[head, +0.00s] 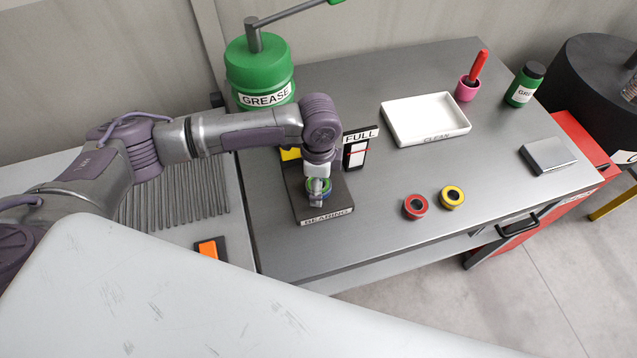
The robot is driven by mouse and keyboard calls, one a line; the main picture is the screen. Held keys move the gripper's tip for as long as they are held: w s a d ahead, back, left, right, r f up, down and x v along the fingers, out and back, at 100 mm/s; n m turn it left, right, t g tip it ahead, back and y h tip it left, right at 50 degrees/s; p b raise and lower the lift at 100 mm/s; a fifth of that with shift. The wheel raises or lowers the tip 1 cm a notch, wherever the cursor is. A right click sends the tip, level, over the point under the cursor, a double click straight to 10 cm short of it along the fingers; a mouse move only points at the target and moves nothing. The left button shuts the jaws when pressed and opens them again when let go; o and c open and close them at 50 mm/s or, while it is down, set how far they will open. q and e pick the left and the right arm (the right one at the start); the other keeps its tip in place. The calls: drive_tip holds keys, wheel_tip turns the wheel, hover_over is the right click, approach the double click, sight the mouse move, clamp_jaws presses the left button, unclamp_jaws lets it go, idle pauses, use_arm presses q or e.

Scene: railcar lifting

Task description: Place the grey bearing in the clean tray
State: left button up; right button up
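The clean tray (426,120) is a white, shallow, empty tray labelled CLEAN at the back of the grey table. My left gripper (317,199) points down over the dark stand labelled BEARING (327,218). A small ring with green and blue on it (322,184) shows at the gripper; I cannot tell whether the fingers hold it or are around it. I cannot make out a plainly grey bearing; the gripper and arm hide part of the stand. A red ring (415,206) and a yellow ring (452,197) lie on the table to the right. My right gripper is not in view.
A green GREASE drum (259,72) stands behind my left arm. A FULL gauge (357,150) stands beside the stand. A pink cup (467,88) with a red-handled tool, a green bottle (524,84) and a grey block (548,155) are at the right. Table between tray and rings is clear.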

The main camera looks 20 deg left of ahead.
use_arm(q)
drive_tip(key=c, duration=1.5)
drive_tip(key=shift+c, duration=0.6)
drive_tip(key=shift+r, duration=0.2)
